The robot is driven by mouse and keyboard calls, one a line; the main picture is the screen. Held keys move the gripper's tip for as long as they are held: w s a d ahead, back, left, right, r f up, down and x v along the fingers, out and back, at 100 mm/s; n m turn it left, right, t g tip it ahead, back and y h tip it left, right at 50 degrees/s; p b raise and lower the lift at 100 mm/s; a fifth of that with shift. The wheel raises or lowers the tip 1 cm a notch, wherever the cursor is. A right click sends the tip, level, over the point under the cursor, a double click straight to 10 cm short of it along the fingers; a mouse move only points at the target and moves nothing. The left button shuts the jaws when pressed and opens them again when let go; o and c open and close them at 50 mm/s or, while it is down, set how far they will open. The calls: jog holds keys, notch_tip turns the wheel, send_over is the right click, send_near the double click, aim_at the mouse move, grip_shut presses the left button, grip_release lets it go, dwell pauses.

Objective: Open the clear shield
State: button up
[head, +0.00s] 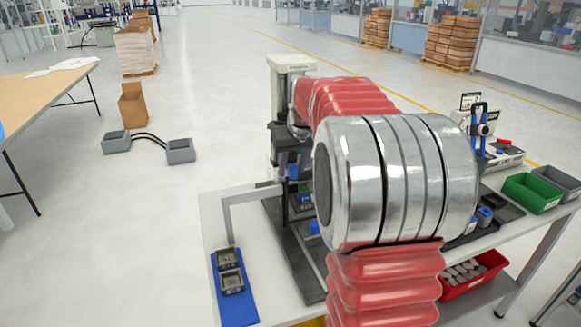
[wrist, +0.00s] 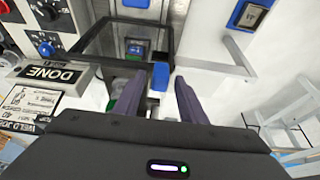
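The clear shield (wrist: 110,42) shows in the wrist view as a see-through panel in a dark frame at the upper middle. A blue tab (wrist: 160,76) sits at its near edge. My gripper (wrist: 158,88) is open, with dark purple fingers on either side of the blue tab. I cannot tell whether they touch it. In the head view my gripper (head: 293,160) is small and partly hidden behind my own arm, at the white-topped machine (head: 290,66). My arm also hides much of the machine there.
A grey bracket (head: 228,212) and blue fixture (head: 235,295) occupy the table's left side. Green (head: 532,192) and grey bins stand at the right.

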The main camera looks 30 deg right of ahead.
jog(key=shift+c, duration=0.4)
grip_shut()
jog(key=shift+a, duration=0.25)
jog(key=shift+d, duration=0.15)
